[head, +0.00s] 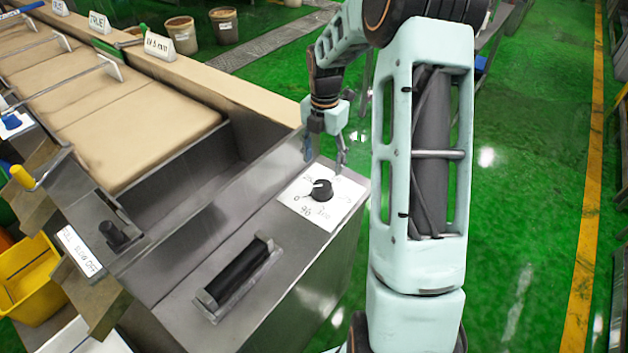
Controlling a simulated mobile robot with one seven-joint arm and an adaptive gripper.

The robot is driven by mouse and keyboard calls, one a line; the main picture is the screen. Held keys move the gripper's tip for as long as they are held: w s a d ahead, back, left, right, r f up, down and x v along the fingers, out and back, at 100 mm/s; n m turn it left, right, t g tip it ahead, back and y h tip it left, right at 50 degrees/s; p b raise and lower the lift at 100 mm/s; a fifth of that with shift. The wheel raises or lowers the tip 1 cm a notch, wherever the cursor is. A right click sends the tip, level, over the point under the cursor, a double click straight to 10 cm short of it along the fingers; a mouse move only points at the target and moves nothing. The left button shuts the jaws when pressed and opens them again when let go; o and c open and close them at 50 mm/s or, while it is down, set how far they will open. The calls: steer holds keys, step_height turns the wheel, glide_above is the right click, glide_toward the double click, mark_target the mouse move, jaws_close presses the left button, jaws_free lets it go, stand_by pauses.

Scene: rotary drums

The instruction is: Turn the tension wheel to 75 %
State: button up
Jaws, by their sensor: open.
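The tension wheel looks to be the small black knob (321,190) on a white label plate (328,213) at the corner of the steel machine top. The plate bears handwritten marks around the knob, including a 0 at its left; most marks are too small to read surely. A light line shows on the knob, but I cannot tell its exact setting. My gripper (324,158) is open and empty, pointing down. Its fingers appear above and just behind the knob, apart from it.
A black bar handle (238,270) stands on the steel top (190,290) in front of the knob. A lever panel with a black knob (118,235) and a yellow handle (22,177) are at left. A tan belt (130,130) runs behind. Green floor (530,150) is clear at right.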

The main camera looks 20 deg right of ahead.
mark_target(322, 185)
step_height(322, 185, down, 10)
steer(key=shift+f+p, duration=0.2)
steer(key=shift+p, duration=0.3)
steer(key=c, duration=1.2)
steer(key=shift+o, duration=0.2)
